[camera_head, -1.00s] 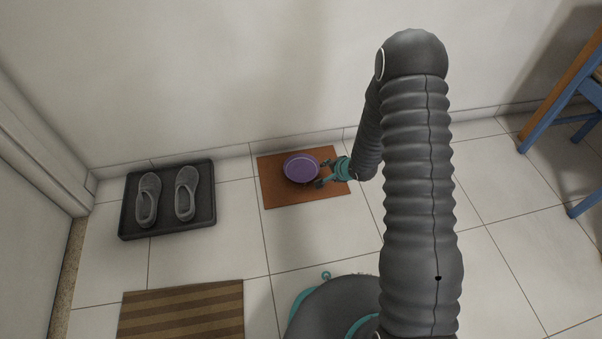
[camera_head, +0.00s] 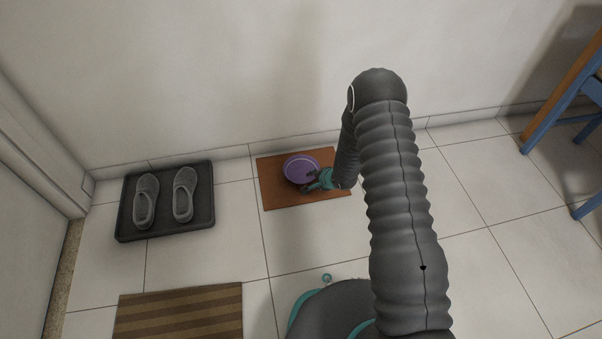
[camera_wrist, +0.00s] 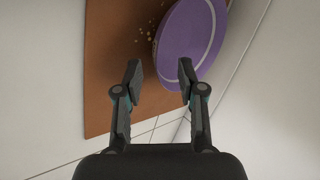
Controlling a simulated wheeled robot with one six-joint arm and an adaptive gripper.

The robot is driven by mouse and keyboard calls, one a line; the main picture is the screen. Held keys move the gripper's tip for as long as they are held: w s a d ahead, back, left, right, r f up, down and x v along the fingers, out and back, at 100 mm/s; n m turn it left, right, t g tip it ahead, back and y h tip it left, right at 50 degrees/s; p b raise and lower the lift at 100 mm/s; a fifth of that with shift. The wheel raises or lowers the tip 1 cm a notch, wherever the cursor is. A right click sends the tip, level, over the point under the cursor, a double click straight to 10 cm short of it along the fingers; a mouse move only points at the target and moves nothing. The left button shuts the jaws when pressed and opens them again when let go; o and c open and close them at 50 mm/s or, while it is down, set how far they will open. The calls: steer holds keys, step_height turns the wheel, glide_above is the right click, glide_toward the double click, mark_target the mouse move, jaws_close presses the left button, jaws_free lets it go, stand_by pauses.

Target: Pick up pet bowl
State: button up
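The purple pet bowl (camera_head: 298,168) sits on a brown mat (camera_head: 283,200) on the floor by the wall. In the wrist view the bowl (camera_wrist: 186,45) is at the upper right, with a pale ring on it. My gripper (camera_head: 308,181) is at the bowl's near right side in the head view. In the wrist view its two fingers (camera_wrist: 159,82) are apart with nothing held between them. The right finger is close to the bowl's lower edge; I cannot tell if it touches. The far side of the bowl is cut off in the wrist view.
Small crumbs (camera_wrist: 147,35) lie on the mat beside the bowl. A dark tray (camera_head: 126,226) with two grey shoes stands on the left. A striped doormat (camera_head: 180,312) lies at the front left. A blue and wooden chair (camera_head: 560,95) is at the right. The wall is close behind the bowl.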

mark_target(310, 180)
steer(key=x, duration=0.4)
steer(key=shift+f+b, duration=0.2)
steer(key=shift+b, duration=0.2)
jaws_close()
steer(key=shift+r, duration=0.1)
